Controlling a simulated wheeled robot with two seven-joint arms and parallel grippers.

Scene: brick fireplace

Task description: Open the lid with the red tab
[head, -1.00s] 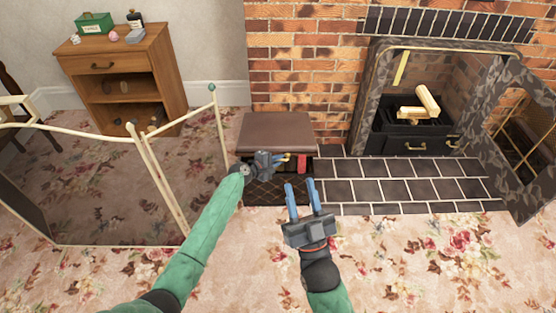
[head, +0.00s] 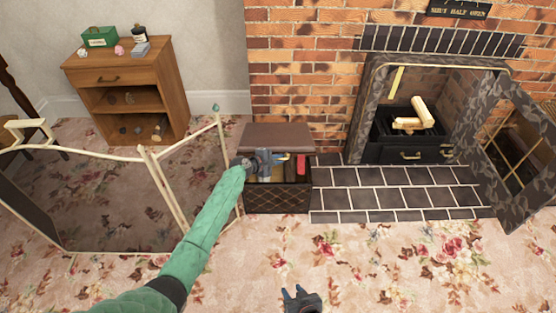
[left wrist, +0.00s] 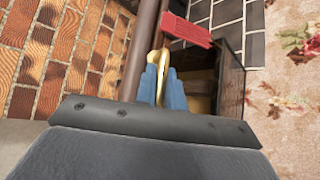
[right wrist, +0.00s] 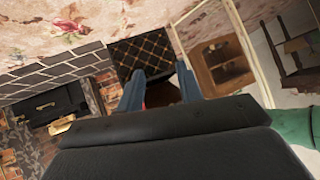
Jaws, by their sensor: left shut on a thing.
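A dark box with a lattice-patterned front (head: 278,199) stands on the carpet left of the hearth. Its brown lid (head: 276,135) is raised at the back, and part of the interior shows. The red tab (head: 301,164) is at the right side of the opening; it also shows in the left wrist view (left wrist: 187,31). My left gripper (head: 281,159) is shut on a gold handle (left wrist: 160,66) near the lid's edge, left of the red tab. My right gripper (head: 299,291) is open and empty, low over the carpet. The box also shows in the right wrist view (right wrist: 147,52).
A cream-framed folding screen (head: 150,158) stands close left of the box and my left arm. A wooden cabinet (head: 125,55) is behind it. The tiled hearth (head: 400,192) and fireplace with an open door (head: 515,150) are to the right. The front carpet is clear.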

